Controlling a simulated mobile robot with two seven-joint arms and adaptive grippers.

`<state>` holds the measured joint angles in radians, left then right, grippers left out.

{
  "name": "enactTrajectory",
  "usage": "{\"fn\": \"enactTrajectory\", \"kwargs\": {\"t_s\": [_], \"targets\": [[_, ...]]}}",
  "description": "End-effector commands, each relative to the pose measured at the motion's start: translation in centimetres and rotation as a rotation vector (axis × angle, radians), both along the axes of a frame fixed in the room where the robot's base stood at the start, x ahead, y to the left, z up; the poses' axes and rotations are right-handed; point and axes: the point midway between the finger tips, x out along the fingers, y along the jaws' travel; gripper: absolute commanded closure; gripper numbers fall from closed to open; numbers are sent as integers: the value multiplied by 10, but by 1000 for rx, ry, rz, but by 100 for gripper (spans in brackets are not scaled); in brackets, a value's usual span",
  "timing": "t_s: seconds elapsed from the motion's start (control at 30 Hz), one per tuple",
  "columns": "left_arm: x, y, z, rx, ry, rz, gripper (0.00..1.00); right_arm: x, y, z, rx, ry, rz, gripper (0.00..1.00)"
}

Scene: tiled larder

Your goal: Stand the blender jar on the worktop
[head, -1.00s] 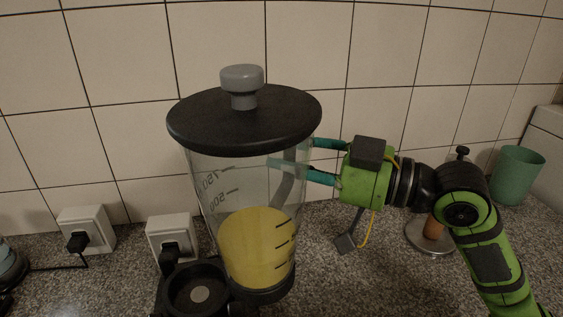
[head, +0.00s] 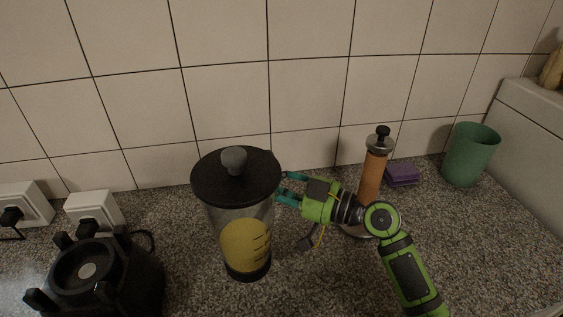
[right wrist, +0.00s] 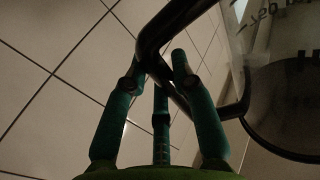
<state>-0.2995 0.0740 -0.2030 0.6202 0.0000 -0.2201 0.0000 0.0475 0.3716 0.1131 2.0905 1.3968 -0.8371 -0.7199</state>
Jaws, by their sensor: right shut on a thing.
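The blender jar (head: 232,220) is clear, with a black lid (head: 222,182), a grey knob and yellow contents. It is close to upright, right of the black blender base (head: 120,282) and apart from it. I cannot tell whether its bottom touches the speckled worktop (head: 190,265). My right gripper (head: 283,189) comes from the right and is shut on the jar's handle, mostly hidden in the head view. In the right wrist view its teal fingers (right wrist: 160,75) close around the dark handle (right wrist: 160,35), with the jar (right wrist: 255,40) at the right. My left gripper is not in view.
A brown cylinder with a metal top (head: 372,175) stands on a round plate behind my right arm. A purple sponge (head: 403,176) and a green cup (head: 469,155) are farther right. Wall sockets (head: 95,213) are at the left. The worktop in front of the jar is clear.

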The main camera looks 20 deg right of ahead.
Motion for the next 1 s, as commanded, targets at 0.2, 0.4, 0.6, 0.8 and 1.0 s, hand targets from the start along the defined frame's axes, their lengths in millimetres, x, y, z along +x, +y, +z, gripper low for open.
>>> {"fn": "enactTrajectory", "kwargs": {"t_s": [0.2, 0.4, 0.6, 0.8, 1.0], "targets": [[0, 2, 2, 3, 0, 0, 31, 1, 5, -6, 8, -3, 1, 100], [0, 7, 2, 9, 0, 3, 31, 1, 5, -6, 8, -3, 1, 100], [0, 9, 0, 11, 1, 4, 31, 1, 4, -8, 8, -2, 0, 100], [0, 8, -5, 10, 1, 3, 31, 1, 4, -15, 9, -1, 0, 100], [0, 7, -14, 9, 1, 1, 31, 1, 4, -30, 9, -1, -1, 100]]}}
